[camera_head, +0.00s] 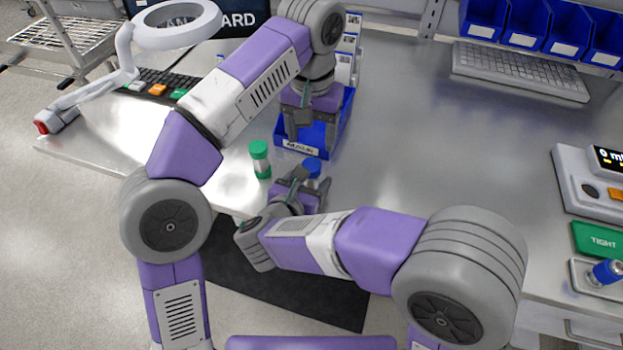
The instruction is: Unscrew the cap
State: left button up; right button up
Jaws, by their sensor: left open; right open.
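A small vial with a green cap (259,150) stands upright on the metal table, left of my grippers. A blue cap (312,166) shows just by my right gripper (306,181), which is open with its fingers near the cap. The body below this cap is mostly hidden by the gripper, and I cannot tell whether the fingers touch it. My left gripper (305,130) is open and points down at the blue bin (322,146), above and behind the blue cap. I see nothing held in it.
Another blue-capped item (606,272) sits in a holder at the right edge, below a green "TIGHT" sign (600,240) and a device with a display (590,185). The table's middle right is clear.

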jog(key=shift+x, duration=0.8)
